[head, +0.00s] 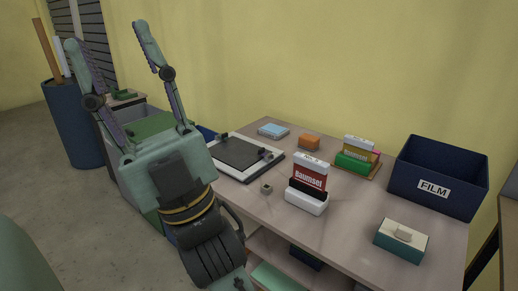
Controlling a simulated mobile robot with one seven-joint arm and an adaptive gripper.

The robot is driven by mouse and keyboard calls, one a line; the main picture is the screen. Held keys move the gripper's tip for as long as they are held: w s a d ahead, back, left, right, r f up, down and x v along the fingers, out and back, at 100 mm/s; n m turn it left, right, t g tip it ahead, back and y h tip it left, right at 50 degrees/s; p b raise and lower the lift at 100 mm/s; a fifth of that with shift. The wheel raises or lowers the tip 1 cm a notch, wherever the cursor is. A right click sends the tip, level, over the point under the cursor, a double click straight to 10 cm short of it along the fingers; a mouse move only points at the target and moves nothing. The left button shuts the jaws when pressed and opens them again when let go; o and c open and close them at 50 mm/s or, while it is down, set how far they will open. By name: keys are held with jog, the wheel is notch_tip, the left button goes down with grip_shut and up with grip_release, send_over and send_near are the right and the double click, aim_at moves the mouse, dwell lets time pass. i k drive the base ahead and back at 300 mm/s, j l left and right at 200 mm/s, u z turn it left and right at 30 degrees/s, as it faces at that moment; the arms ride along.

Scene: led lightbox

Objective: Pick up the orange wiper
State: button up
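A small orange block (309,142), the only plainly orange item on the table and likely the wiper, lies near the back edge by the wall. It sits between a light blue flat pack and a Baumsel box with a green base. My gripper (106,36) is large in the left foreground, its two fingers spread wide and pointing up in the picture. It is open with nothing between the fingers, well to the left of the orange block and apart from it.
The table (345,238) also holds a black-and-white tablet-like board (240,152), a light blue pack (273,130), a red Baumsel box (310,172), a tissue box (401,241) and a dark blue FILM bin (434,187). A blue barrel (73,125) stands at left.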

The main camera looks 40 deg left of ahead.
aim_at(311, 144)
jog(key=i+j+u, duration=0.75)
jog(key=i+l, duration=0.3)
jog(key=i, duration=0.05)
